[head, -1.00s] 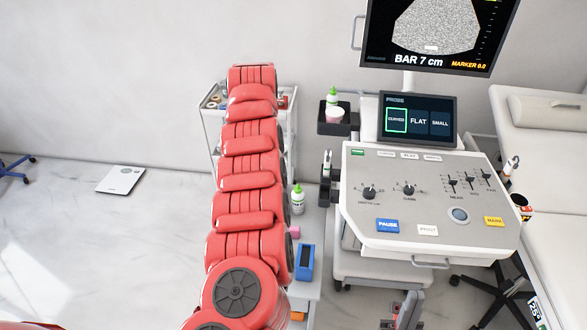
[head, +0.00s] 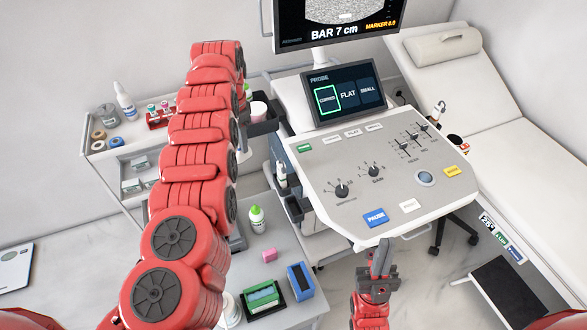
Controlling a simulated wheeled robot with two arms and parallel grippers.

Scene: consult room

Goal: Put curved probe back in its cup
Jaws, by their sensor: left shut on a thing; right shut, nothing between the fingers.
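My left arm (head: 195,160) rises from the lower left and covers a wide strip of the head view. Its gripper does not show, so what it holds is hidden. My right gripper (head: 380,257) is shut and empty, pointing up just in front of the console's front edge. Dark cups (head: 295,208) hang on the console's left side, and a dark and pale probe-like thing (head: 281,174) stands upright by them. I cannot tell which probe it is. The curved probe cannot be made out for sure. The small screen (head: 343,95) has its left tile, curved, outlined in green.
The ultrasound console (head: 330,165) fills the middle, with the couch (head: 475,90) at right. A white trolley (head: 115,150) with bottles and tape rolls stands behind my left arm. A low cabinet (head: 285,250) bears a green-capped bottle (head: 257,219), a green box and a blue box (head: 300,281).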

